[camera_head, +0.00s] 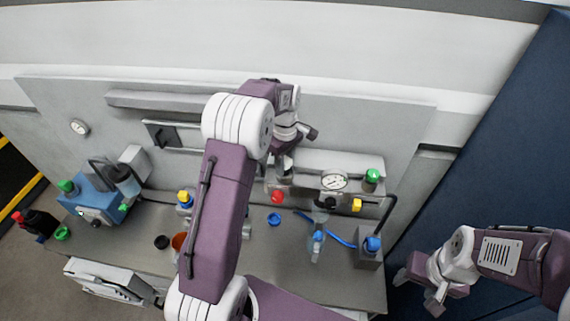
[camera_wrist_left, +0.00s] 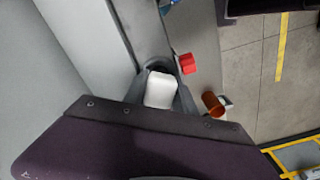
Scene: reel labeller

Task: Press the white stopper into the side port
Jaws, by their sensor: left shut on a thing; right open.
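My left gripper (camera_head: 284,172) is in front of the back panel, just above a red cap (camera_head: 278,196) in the head view. In the left wrist view the left gripper (camera_wrist_left: 160,88) is shut on the white stopper (camera_wrist_left: 160,90), a small white block between its dark fingers. In the head view I cannot make the stopper out clearly. I cannot tell the side port apart in either view. My right gripper (camera_head: 432,298) is open and empty, off to the right of the bench.
The grey bench (camera_head: 262,262) holds a blue ring (camera_head: 274,219), an orange cup (camera_head: 178,241), a blue machine (camera_head: 98,196) at left and a clear bottle (camera_head: 316,246). A gauge (camera_head: 334,181) sits right of my left gripper. A dark blue wall (camera_head: 495,150) stands at right.

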